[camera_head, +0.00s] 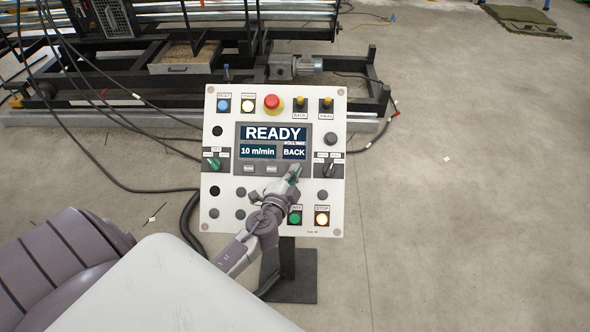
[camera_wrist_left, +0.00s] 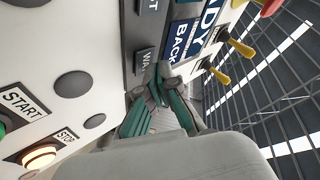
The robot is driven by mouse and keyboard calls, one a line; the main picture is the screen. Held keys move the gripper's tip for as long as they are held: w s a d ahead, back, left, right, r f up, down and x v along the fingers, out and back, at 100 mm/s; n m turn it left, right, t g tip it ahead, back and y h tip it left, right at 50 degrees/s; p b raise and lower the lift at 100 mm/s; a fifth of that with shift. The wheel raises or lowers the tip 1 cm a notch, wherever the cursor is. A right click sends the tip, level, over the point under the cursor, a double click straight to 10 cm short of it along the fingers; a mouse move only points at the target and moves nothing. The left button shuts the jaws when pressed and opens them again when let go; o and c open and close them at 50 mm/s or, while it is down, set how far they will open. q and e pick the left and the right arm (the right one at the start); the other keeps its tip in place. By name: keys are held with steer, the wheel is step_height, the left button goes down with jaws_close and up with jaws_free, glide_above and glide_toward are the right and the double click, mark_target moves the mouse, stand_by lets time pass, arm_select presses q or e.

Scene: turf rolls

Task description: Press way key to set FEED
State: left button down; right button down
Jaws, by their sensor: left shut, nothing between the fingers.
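The control panel (camera_head: 222,185) faces me, a white plate on a stand. Its display (camera_head: 272,134) reads READY, 10 m/min and, under ROLL WAY, BACK. The way key (camera_wrist_left: 145,61) shows in the left wrist view as a dark key below the BACK field (camera_wrist_left: 176,40), partly hidden by my fingertips. In the head view my left gripper (camera_head: 294,170) covers that spot at the display's lower right. My left gripper is shut and empty, its tips (camera_wrist_left: 158,76) at or just in front of the key; I cannot tell whether they touch. My right gripper is not in view.
A red emergency button (camera_head: 272,102) and yellow-tipped levers (camera_head: 313,103) sit above. The green START (camera_head: 294,217) and lit STOP (camera_head: 322,218) buttons lie below.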

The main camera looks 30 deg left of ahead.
arm_select(q)
steer(key=shift+w+a+f+b, duration=0.2)
steer(key=shift+f+b, duration=0.1)
steer(key=shift+b, duration=0.1)
steer(key=shift+d+r, duration=0.1)
stand_by(0.5)
steer(key=shift+s+d+r+p, duration=0.2)
steer(key=shift+s+r+p, duration=0.25)
steer(key=shift+r+p, duration=0.05)
steer(key=shift+r, duration=0.1)
steer(key=shift+s+d+r+p, duration=0.2)
steer(key=shift+r+p, duration=0.1)
steer(key=shift+p, duration=0.1)
steer(key=s+r+p, duration=0.1)
steer(key=s+d+r+p, duration=0.1)
steer(key=r, duration=0.1)
steer(key=shift+s+d, duration=0.15)
steer(key=shift+s, duration=0.05)
stand_by(0.6)
